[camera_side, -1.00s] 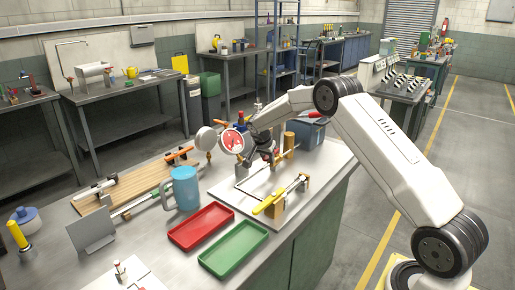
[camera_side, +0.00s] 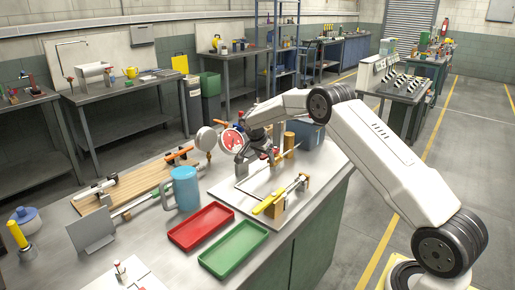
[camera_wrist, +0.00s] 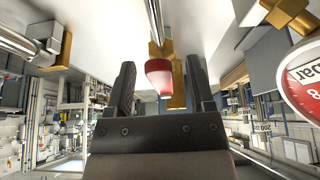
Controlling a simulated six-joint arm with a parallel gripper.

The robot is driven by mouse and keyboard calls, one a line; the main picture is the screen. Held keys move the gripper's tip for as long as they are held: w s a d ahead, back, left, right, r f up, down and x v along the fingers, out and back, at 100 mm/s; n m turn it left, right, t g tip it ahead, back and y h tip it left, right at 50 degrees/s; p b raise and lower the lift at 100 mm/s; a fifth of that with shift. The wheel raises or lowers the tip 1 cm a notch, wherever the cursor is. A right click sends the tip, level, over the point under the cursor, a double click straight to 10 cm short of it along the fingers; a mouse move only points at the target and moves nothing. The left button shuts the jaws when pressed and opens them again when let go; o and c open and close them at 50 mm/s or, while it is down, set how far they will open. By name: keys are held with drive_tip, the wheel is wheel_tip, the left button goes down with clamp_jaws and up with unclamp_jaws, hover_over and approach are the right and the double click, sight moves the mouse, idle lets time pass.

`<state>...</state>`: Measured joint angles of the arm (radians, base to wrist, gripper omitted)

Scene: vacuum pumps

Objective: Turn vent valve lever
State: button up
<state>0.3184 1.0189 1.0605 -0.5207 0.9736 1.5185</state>
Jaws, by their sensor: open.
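My gripper (camera_side: 256,158) is over the white pump board (camera_side: 226,192) on the bench in the side view, behind the yellow-handled lever (camera_side: 268,204). In the wrist view my gripper (camera_wrist: 161,72) is open. A red handle tip (camera_wrist: 158,78) on a metal rod shows between its two dark fingers, with gaps on both sides. A brass fitting (camera_wrist: 176,96) shows behind this tip. I cannot tell for sure whether this red-tipped lever is the vent valve lever. The gripper and arm hide part of the fittings in the side view.
A red-and-white round gauge (camera_side: 231,140) stands close to the left of my gripper and also shows at the right of the wrist view (camera_wrist: 305,82). A blue mug (camera_side: 185,189), red tray (camera_side: 201,226) and green tray (camera_side: 233,252) occupy the bench in front.

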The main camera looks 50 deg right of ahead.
drive_tip(key=shift+a+r, duration=0.25)
drive_tip(key=shift+r, duration=0.3)
drive_tip(key=shift+a+r, duration=0.1)
drive_tip(key=shift+r, duration=0.1)
drive_tip(key=shift+v, duration=2.9)
drive_tip(key=s+a+n+t+y, duration=0.2)
drive_tip(key=s+a+n+y, duration=0.1)
drive_tip(key=s+a+n, duration=1)
drive_tip(key=s+a+f+n+y, duration=0.1)
drive_tip(key=s+a+n, duration=0.1)
drive_tip(key=s+a, duration=0.3)
drive_tip(key=s+a+f+n+y, duration=0.1)
drive_tip(key=s+a, duration=0.4)
drive_tip(key=s, duration=0.5)
drive_tip(key=shift+s+f+n+t, duration=0.3)
drive_tip(key=shift+s+f+n, duration=0.1)
drive_tip(key=shift+f+n, duration=0.4)
